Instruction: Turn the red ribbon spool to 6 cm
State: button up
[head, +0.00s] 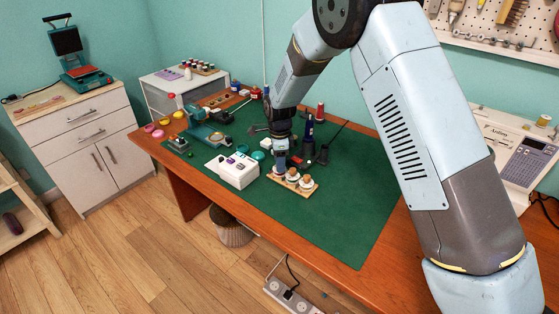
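A small wooden board (304,187) with a row of round white-topped pieces (292,175) lies on the green mat near the table's front edge. These may be ribbon spools, but they are too small to tell. My gripper (280,166) points down over the left end of this board. A small patch of red shows just under it, which may be the red ribbon spool, mostly hidden by the gripper. I cannot tell whether the fingers are open or touch it. No length scale or reading can be made out.
A white box (237,171) stands just left of the board. Dark upright tools (308,135) and a red thread cone (320,112) stand behind it. A teal machine (205,132) is at the left. The green mat (350,215) is clear to the right.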

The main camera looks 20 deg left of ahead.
grip_shut()
jog(key=shift+n, duration=0.3)
